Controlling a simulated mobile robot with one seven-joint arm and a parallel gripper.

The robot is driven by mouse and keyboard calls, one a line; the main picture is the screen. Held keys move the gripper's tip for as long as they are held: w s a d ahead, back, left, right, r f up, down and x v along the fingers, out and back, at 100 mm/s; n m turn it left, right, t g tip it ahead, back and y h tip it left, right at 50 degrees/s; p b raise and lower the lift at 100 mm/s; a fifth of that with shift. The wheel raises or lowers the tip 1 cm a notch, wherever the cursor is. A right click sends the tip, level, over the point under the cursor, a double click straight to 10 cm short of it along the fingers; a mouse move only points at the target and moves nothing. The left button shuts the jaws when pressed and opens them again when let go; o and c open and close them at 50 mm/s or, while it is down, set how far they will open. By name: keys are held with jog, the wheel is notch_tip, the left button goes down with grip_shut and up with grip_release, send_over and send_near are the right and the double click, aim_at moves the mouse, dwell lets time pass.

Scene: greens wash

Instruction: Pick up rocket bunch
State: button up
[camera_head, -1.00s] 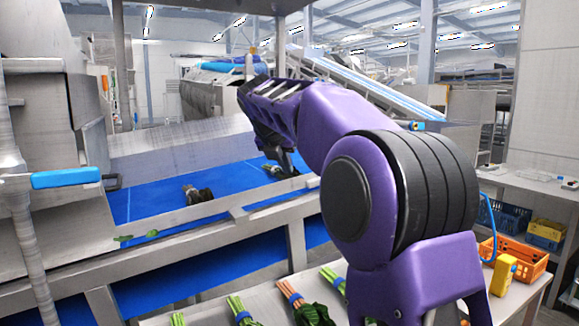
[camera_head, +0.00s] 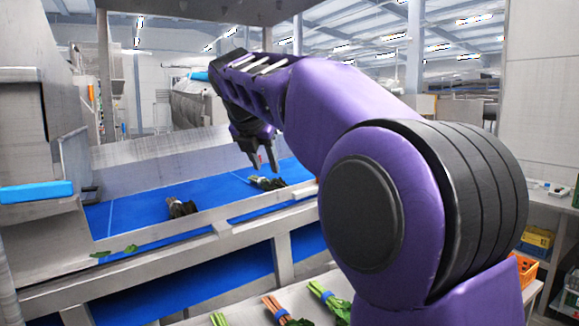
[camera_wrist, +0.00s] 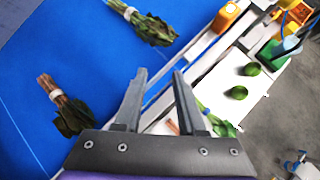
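Two leafy bunches lie on the blue belt, and I cannot tell for sure which is the rocket bunch. One, with pale green stems, a white band and dark leaves (camera_head: 268,183), lies at the right; it also shows at the top of the wrist view (camera_wrist: 143,22). The other, with brownish stems and dark leaves (camera_head: 181,208), lies further left; it is at the left of the wrist view (camera_wrist: 66,107). My gripper (camera_head: 263,163) points down beside the right-hand bunch. In the wrist view its two fingers (camera_wrist: 159,76) are apart with nothing between them.
A metal rail (camera_head: 200,220) runs along the near side of the blue belt (camera_head: 140,205). Bunches with blue bands (camera_head: 275,308) lie on a white table in front. Loose green leaves (camera_head: 115,251) rest on the rail. An orange crate (camera_head: 526,270) stands at right.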

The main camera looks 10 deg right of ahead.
jog(key=o, duration=0.9)
jog(key=f+m+y, duration=0.1)
jog(key=m, duration=0.1)
jog(key=s+d+f+m+y+b, duration=0.1)
jog(key=f+m, duration=0.1)
jog(key=f+m+y+b, duration=0.1)
jog(key=f+m, duration=0.1)
jog(key=m, duration=0.1)
jog(key=shift+s+d+f+g+y, duration=0.2)
jog(key=shift+s+d+g+y, duration=0.1)
jog(key=shift+y, duration=0.1)
jog(key=m+y, duration=0.1)
jog(key=m, duration=0.1)
jog(key=m+t+y+b, duration=0.4)
jog(key=m+t, duration=0.1)
jog(key=m, duration=1)
send_near(276, 185)
jog(key=s+d+r, duration=0.2)
jog(key=s+d, duration=0.1)
jog(key=shift+f, duration=0.15)
jog(key=p+x, duration=0.1)
jog(key=x, duration=0.7)
jog(key=p+x, duration=0.1)
jog(key=x, duration=0.8)
jog(key=shift+w+d+p, duration=0.15)
jog(key=shift+w+p, duration=0.2)
